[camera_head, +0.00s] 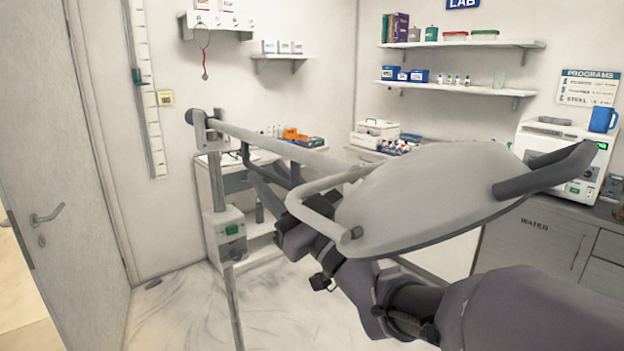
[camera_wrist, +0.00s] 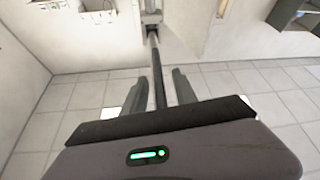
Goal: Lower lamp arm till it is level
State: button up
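The lamp arm (camera_head: 262,139) is a grey bar running from a bracket on an upright pole (camera_head: 218,185) to the broad pale lamp head (camera_head: 430,195). It slopes down to the right. In the wrist view the bar (camera_wrist: 157,75) runs away to its bracket (camera_wrist: 150,16). My gripper (camera_head: 270,168) is at the bar's middle, left of the lamp head. In the wrist view my gripper (camera_wrist: 156,88) has its fingers apart, one on each side of the bar, with gaps visible. The lamp head hides part of my arm; whether the gripper touches the bar is unclear.
A grey door (camera_head: 55,170) stands at the left. A counter (camera_head: 545,235) with a white machine (camera_head: 560,150) is at the right. Wall shelves (camera_head: 460,88) hold boxes and jars. A control box (camera_head: 228,230) is on the pole. Floor shows below the lamp.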

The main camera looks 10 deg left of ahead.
jog(key=shift+d, duration=0.1)
jog(key=b+v, duration=0.1)
jog(key=v, duration=1.6)
jog(key=shift+s, duration=0.15)
jog(key=shift+d+f, duration=0.1)
